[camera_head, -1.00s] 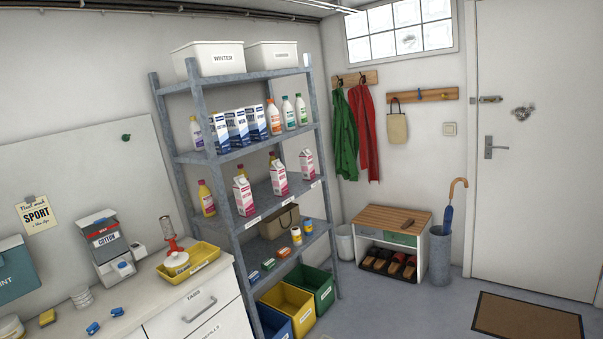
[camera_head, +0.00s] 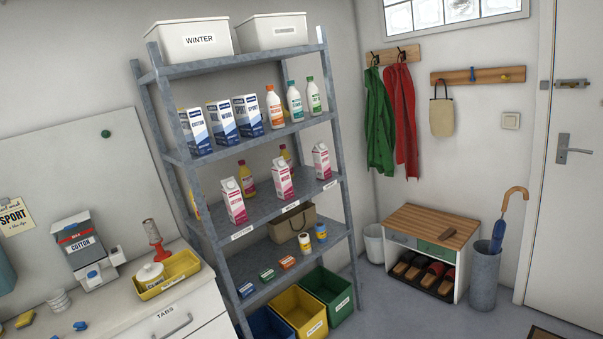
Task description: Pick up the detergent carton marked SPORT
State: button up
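Three blue-and-white detergent cartons stand upright in a row on the second shelf from the top. The left carton (camera_head: 194,131) and the right carton (camera_head: 248,116) have small lettering that I cannot read surely; either may say SPORT. The middle carton (camera_head: 222,123) seems to read WOOL. A paper note (camera_head: 14,216) on the wall at the left has SPORT written on it. My gripper is not in view, so its opening and what it may hold are hidden.
The cartons share the grey metal shelf rack (camera_head: 262,208) with several bottles to their right. Pink-and-white cartons (camera_head: 234,200) stand one shelf below. A white counter (camera_head: 110,303) stands left of the rack. A shoe bench (camera_head: 425,232) is at the right, with bare floor before it.

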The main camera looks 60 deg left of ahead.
aim_at(319, 152)
jog(key=z, duration=0.05)
jog(key=i, duration=1.5)
jog(key=u, duration=2.1)
